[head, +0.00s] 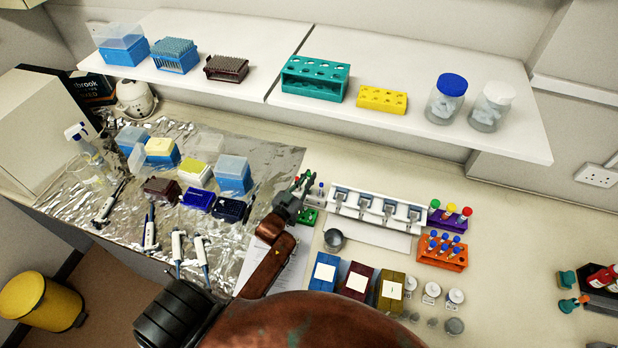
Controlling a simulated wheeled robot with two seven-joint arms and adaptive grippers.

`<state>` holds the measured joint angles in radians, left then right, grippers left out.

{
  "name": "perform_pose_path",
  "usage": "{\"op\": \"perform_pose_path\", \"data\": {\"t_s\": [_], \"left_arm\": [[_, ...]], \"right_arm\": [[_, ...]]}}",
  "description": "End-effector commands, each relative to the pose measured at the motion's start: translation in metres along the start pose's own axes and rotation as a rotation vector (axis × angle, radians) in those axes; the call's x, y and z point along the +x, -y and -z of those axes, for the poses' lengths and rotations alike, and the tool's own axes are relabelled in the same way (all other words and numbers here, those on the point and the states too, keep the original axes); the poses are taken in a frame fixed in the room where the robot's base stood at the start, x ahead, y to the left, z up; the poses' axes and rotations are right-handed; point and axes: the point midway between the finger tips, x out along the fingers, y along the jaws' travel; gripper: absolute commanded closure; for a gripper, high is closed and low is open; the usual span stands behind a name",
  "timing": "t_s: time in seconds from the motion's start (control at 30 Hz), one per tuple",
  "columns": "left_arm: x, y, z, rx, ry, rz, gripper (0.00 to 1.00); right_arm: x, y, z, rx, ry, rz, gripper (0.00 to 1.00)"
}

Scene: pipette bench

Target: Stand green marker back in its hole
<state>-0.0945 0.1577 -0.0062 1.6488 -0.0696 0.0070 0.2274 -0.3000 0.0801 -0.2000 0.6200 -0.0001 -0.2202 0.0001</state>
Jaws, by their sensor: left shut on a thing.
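My left gripper (297,194) is above the bench in the middle of the head view, shut on a small, slim thing with green and red on it, which looks like the green marker (306,182). The fingers hide much of it, and its tilt is hard to tell. A small green holder (308,216) is just below and right of the gripper, partly hidden by it. An upright pen-like thing with a blue top (321,190) stands beside it. The holder's holes are too small to make out. My right gripper is not in view.
A white pipette stand (345,209) is close on the right. Purple (447,222) and orange (442,254) tube racks stand further right. Foil with tip boxes and pipettes lies left. A metal cup (334,239) and several boxes are nearer. A shelf (430,60) overhangs the back.

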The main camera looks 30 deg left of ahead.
Motion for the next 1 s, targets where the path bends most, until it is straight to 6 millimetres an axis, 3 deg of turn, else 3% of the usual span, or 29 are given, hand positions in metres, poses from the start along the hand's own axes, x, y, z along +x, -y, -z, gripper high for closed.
{"op": "perform_pose_path", "data": {"t_s": [1.0], "left_arm": [[0.001,0.000,-0.025,0.000,0.000,0.000,1.00]], "right_arm": [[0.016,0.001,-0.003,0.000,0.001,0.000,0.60]]}}
